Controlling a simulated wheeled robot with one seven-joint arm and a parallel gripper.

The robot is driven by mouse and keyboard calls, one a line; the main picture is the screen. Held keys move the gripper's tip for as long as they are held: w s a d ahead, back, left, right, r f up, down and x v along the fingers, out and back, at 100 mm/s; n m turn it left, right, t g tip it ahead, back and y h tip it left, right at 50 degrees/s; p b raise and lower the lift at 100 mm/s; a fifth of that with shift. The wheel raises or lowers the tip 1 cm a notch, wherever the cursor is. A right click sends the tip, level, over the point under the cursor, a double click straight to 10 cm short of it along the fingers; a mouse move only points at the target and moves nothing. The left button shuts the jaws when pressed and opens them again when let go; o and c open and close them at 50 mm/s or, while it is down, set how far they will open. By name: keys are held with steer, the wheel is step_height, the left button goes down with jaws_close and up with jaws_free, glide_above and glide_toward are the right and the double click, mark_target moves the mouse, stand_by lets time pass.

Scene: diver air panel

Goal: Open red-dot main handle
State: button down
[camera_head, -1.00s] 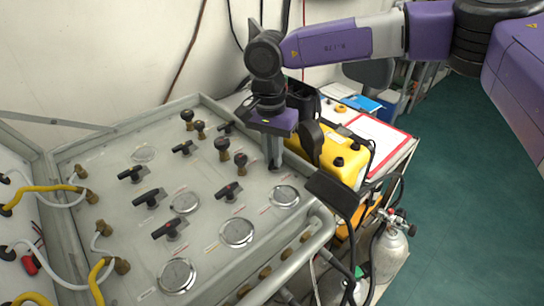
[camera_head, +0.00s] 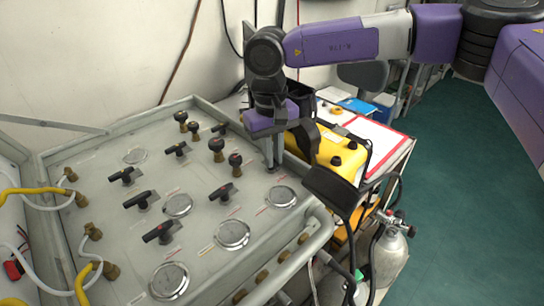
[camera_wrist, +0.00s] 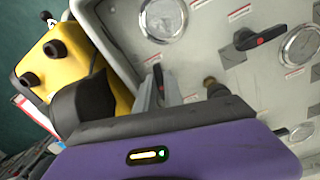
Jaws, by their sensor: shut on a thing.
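The grey air panel (camera_head: 105,215) carries several black lever handles with small red marks. One such handle (camera_head: 222,194) lies left of my gripper (camera_head: 273,163) in the head view. It appears to be the black handle with a red dot (camera_wrist: 252,39) at upper right in the wrist view. My gripper points down onto the panel's right side, above a round gauge (camera_head: 282,196). In the wrist view my gripper (camera_wrist: 160,92) is shut on a dark handle (camera_wrist: 159,79) that shows between its grey fingers.
Brass-and-black knobs (camera_head: 235,162) stand left of my gripper. A yellow case (camera_head: 340,155) and a red-edged clipboard (camera_head: 378,131) lie close on the right. A metal rail (camera_head: 290,262) runs along the panel's front, and a gas cylinder (camera_head: 390,253) stands at lower right.

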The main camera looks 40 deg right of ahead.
steer(key=shift+d+n, duration=0.15)
steer(key=shift+n, duration=0.95)
steer(key=c, duration=1.5)
jaws_free()
steer(key=shift+o, duration=0.2)
steer(key=shift+r, duration=0.1)
step_height(320, 180, up, 8)
steer(key=shift+f+b, duration=0.15)
steer(key=shift+b, duration=0.45)
